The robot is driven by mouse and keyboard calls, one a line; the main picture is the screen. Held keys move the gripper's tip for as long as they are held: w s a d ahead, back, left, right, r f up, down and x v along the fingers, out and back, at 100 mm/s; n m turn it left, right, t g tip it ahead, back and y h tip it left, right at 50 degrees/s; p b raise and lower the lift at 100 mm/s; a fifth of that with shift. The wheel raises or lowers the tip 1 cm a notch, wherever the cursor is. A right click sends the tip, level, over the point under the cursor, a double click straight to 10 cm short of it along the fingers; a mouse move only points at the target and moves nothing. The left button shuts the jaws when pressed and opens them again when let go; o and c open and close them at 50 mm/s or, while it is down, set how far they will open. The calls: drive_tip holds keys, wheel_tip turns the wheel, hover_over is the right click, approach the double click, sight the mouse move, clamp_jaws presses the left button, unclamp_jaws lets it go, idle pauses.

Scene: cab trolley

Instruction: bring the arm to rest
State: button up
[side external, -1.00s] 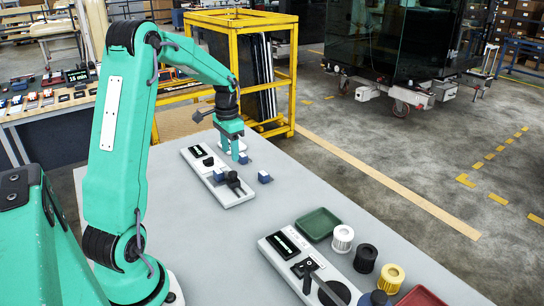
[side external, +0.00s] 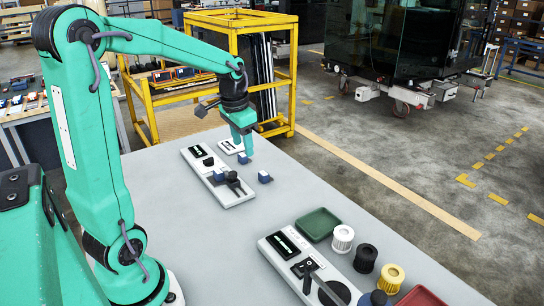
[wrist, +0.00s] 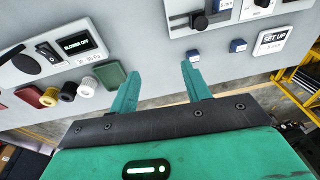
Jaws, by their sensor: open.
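My gripper (side external: 244,146) hangs fingers down above the far part of the grey table (side external: 300,190). In the wrist view my gripper (wrist: 160,72) has two green fingers spread apart with nothing between them. Near it are a small blue block (side external: 265,177) and another blue block (side external: 243,158), which seems to lie just below the fingertips.
A long white panel (side external: 237,200) with a black knob lies near the gripper. A second panel (side external: 278,245), a green tray (side external: 318,224), and white (side external: 343,238), black (side external: 366,258) and yellow (side external: 391,278) ribbed cylinders stand nearer. A yellow frame (side external: 235,45) stands behind the table.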

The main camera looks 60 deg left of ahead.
drive_tip(key=s+d+r+t, duration=0.2)
drive_tip(key=s+d, duration=0.4)
drive_tip(key=d, duration=0.2)
drive_tip(key=s+d+r+t, duration=0.1)
drive_tip(key=s+d+t, duration=0.1)
drive_tip(key=s+d, duration=0.4)
drive_tip(key=shift+s+d+r+h, duration=0.3)
drive_tip(key=shift+d+r+h, duration=0.1)
drive_tip(key=shift+d, duration=0.6)
